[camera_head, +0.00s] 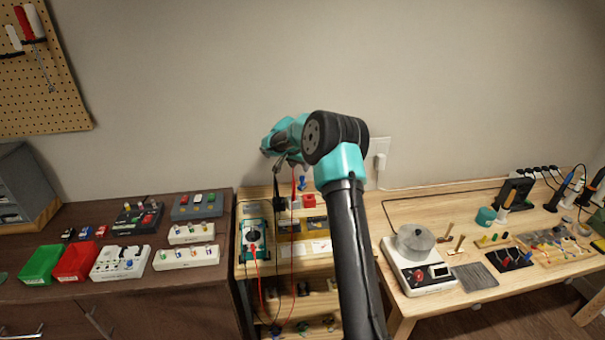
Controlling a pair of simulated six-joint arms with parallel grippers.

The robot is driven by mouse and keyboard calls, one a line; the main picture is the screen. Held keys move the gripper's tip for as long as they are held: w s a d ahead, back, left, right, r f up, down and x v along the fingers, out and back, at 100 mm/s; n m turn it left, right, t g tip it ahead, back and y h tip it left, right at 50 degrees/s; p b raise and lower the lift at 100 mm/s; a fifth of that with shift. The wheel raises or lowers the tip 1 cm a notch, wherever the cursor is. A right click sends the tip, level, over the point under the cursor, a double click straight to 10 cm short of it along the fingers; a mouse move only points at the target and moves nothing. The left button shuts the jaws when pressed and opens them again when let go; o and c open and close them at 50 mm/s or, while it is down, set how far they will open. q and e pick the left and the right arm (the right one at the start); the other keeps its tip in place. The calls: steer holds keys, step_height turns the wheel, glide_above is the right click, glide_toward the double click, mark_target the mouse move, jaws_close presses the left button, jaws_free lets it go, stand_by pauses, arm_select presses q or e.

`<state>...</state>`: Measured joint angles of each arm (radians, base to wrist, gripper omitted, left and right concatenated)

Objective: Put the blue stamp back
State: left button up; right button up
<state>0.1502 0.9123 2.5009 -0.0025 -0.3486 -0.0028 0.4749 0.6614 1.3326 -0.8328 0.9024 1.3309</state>
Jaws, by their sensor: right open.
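A small blue piece (302,184), which looks like the blue stamp's handle, shows on the middle wooden stand, just below and right of my right gripper. My right gripper (286,163) hangs over the back of the stand, near the wall, and is open. Its fingers are small and partly hidden by the wrist. I cannot tell whether they touch the blue piece. My right arm covers the right part of the stand. My left gripper is out of view.
A multimeter (253,236) with red leads stands left on the middle stand. The dark cabinet (150,305) at left carries a green bin (41,265), a red bin (75,262) and several small trays.

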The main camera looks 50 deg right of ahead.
steer(key=shift+v, duration=1.65)
steer(key=shift+a, duration=0.1)
